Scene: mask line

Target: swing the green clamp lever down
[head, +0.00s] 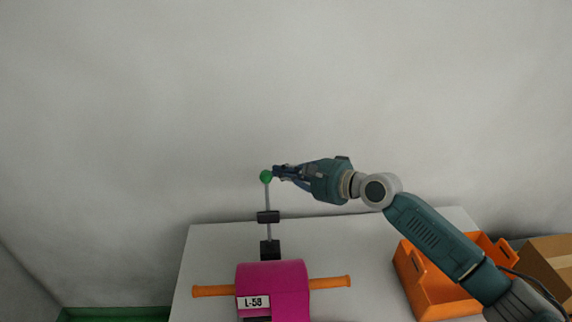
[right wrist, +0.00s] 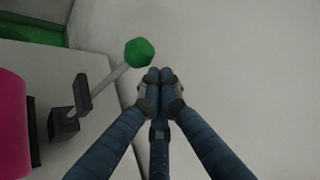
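The clamp lever stands upright behind the magenta machine, a grey rod with a green ball knob (head: 266,176) at its top and a black block (head: 269,248) at its base. In the right wrist view the green knob (right wrist: 139,51) is just beyond and left of my fingertips. My right gripper (head: 276,172) is at knob height, right beside the knob; its fingers are together with nothing between them in the right wrist view (right wrist: 160,82). I cannot tell whether it touches the knob. My left gripper is not in view.
The magenta machine (head: 285,283) with orange handles (head: 330,283) and an L-58 label sits on the white table (head: 205,257). An orange bin (head: 436,292) stands on the right, with a cardboard box (head: 549,262) beyond. A green thing (head: 115,314) is at lower left.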

